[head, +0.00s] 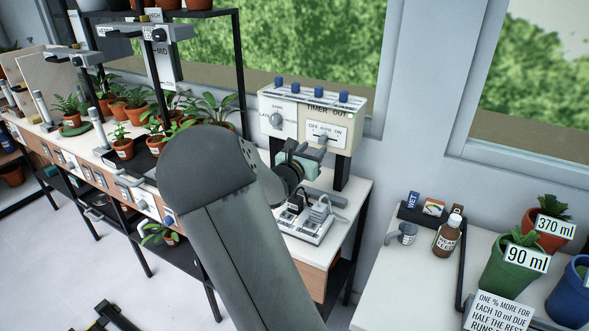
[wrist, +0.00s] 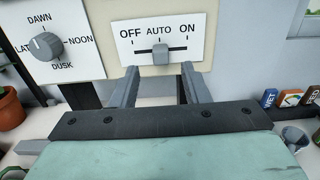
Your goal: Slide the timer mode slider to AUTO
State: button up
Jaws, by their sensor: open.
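The timer mode slider is a grey knob (wrist: 160,56) on a white plate (wrist: 188,54) marked OFF, AUTO and ON. In the wrist view the knob sits at the middle of its track, below the word AUTO. The plate also shows on the cream timer box in the head view (head: 340,139). My gripper (wrist: 160,69) is open, its two grey fingers apart on either side of the knob and a little below it. No finger visibly touches the knob. In the head view my arm hides part of the bench below the box.
A round dial (wrist: 49,47) marked DAWN, NOON and DUSK is left of the slider. Blue knobs (head: 318,92) line the box top. A socket block with plugs (head: 310,222) lies below. Potted plants (head: 122,147) stand left; a brown bottle (head: 447,238) stands right.

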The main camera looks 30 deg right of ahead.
jog(key=v, duration=1.2)
jog(key=s+a+f+m+g+y+p, duration=0.1)
jog(key=s+a+f+m+g+y, duration=0.2)
jog(key=s+m, duration=0.4)
jog(key=s+f+m+g+y+p, duration=0.1)
jog(key=s+f+m+g+y, duration=0.15)
jog(key=s+m+g, duration=0.45)
jog(key=s+a+m+y+p, duration=0.1)
jog(key=s+a+m+y, duration=0.2)
jog(key=a, duration=0.3)
jog(key=s+a+r+m+t+y, duration=0.1)
jog(key=s+a+m+y, duration=0.2)
jog(key=a, duration=0.4)
jog(key=s+a+m+t+y+p, duration=0.1)
jog(key=s+a+m+y, duration=0.2)
jog(key=a, duration=0.3)
jog(key=shift+s+a+r+y+p, duration=0.2)
jog(key=shift+s+a+y+p, duration=0.1)
jog(key=shift+s+y, duration=0.4)
jog(key=shift+d, duration=0.1)
